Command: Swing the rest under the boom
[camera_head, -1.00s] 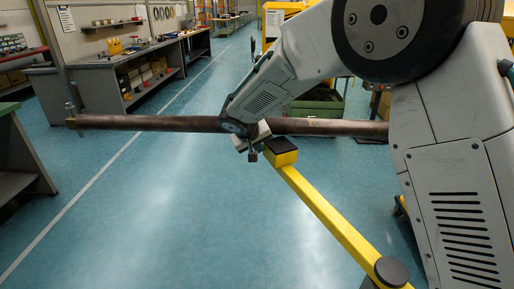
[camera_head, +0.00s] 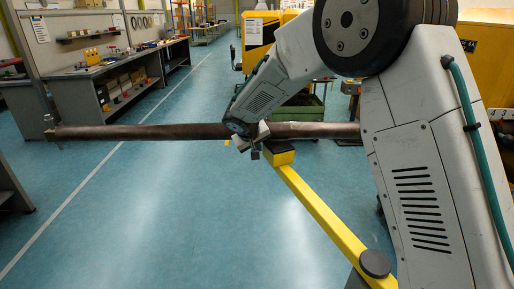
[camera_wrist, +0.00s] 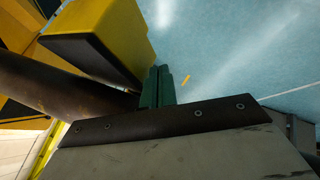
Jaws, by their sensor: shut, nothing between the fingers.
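The boom (camera_head: 150,132) is a long rusty brown pipe, running level across the head view. Its right end passes behind my arm. The rest (camera_head: 322,215) is a yellow bar sloping from a dark round pivot cap up to a yellow end block with a black pad (camera_head: 277,147). The pad shows just at the boom's lower edge; I cannot tell whether it is directly beneath. My gripper (camera_head: 251,147) is shut and empty, just left of the end block. In the wrist view the green fingers (camera_wrist: 158,88) are closed beside the yellow block (camera_wrist: 90,35), with the boom (camera_wrist: 50,85) at left.
Workbenches (camera_head: 125,78) with boxes stand at the back left, and a dark bench edge shows at the far left. A green cart (camera_head: 300,108) and yellow cabinets stand behind my arm. The blue floor (camera_head: 160,210) in front and left of the rest is clear.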

